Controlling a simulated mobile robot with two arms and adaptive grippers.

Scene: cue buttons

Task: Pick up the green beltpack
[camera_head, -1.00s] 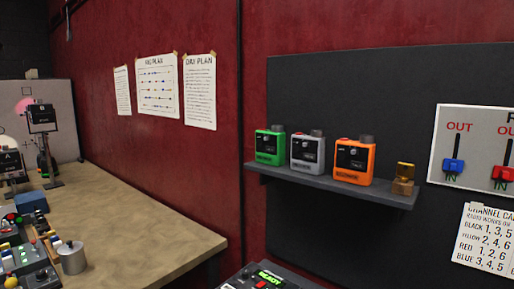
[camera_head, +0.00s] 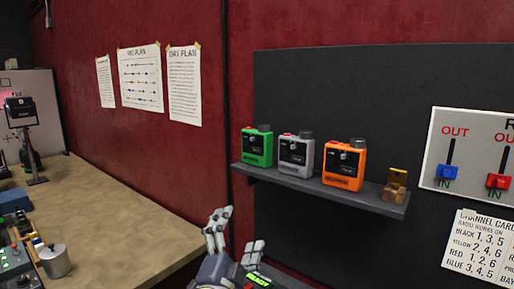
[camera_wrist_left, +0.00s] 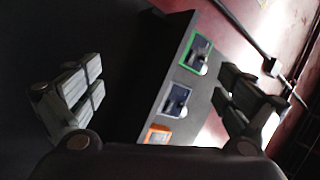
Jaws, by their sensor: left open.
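The green beltpack (camera_head: 257,147) stands upright at the left end of a dark wall shelf (camera_head: 300,183). A grey beltpack (camera_head: 296,155) and an orange beltpack (camera_head: 344,164) stand to its right. My left gripper (camera_head: 236,232) is open and empty, below and a little left of the green beltpack, apart from it. In the left wrist view the green beltpack (camera_wrist_left: 196,55) shows beyond the open fingers, nearer the right finger. The grey beltpack (camera_wrist_left: 176,100) and part of the orange one (camera_wrist_left: 157,135) show below it. My right gripper is not in view.
A small brass-coloured item (camera_head: 396,186) sits at the shelf's right end. A panel with blue and red switches (camera_head: 470,160) is on the right. A wooden table (camera_head: 120,225) with a metal pot (camera_head: 54,261) and control boxes is on the left. Space in front of the shelf is clear.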

